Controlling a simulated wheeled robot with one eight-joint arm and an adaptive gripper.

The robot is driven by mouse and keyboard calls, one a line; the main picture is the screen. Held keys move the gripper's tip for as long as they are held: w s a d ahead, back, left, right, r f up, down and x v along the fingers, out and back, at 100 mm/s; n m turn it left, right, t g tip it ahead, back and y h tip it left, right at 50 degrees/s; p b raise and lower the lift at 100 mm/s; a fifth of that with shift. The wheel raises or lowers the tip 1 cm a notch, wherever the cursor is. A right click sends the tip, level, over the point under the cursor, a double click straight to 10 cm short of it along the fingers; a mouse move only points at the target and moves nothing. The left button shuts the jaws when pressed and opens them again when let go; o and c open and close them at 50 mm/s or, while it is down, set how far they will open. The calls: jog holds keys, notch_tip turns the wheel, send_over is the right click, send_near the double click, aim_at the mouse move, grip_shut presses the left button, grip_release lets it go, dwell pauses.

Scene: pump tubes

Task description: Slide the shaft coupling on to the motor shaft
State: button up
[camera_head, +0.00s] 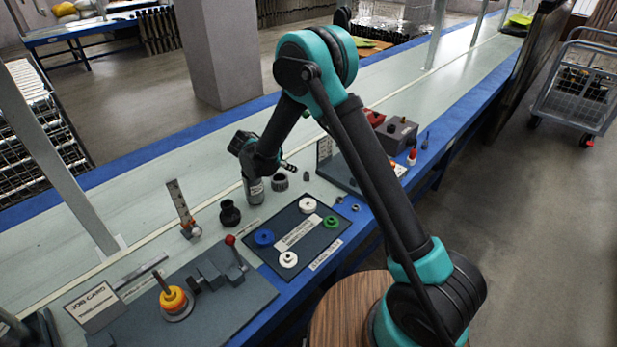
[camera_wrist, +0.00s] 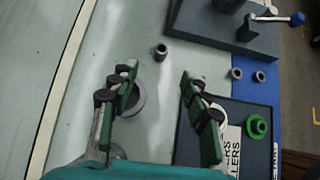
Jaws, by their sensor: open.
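A short dark hollow cylinder, which looks like the shaft coupling (camera_wrist: 161,50), stands on the bench ahead of my gripper; it also shows in the head view (camera_head: 306,176). My gripper (camera_wrist: 157,82) is open and empty above the bench, with its fingers wide apart. A larger grey ring (camera_wrist: 138,102) lies partly behind the left finger in the wrist view; it is the dark ring (camera_head: 280,183) in the head view. A light grey labelled cylinder (camera_head: 254,192) stands below my wrist, its top hidden. I cannot identify the motor shaft with certainty.
A dark tray (camera_head: 270,262) holds white, blue and green rollers. Two small rings (camera_wrist: 237,73) lie by a grey fixture (camera_wrist: 215,25) with a blue-knobbed lever. A black stepped part (camera_head: 230,213) and an orange part on a post (camera_head: 173,299) stand left.

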send_near(306, 174)
jog(key=x, duration=0.3)
jog(key=shift+w+d+f, duration=0.1)
jog(key=shift+d, duration=0.2)
jog(key=shift+x, duration=2.8)
jog(key=shift+d, duration=0.1)
jog(key=shift+c, duration=0.2)
grip_shut()
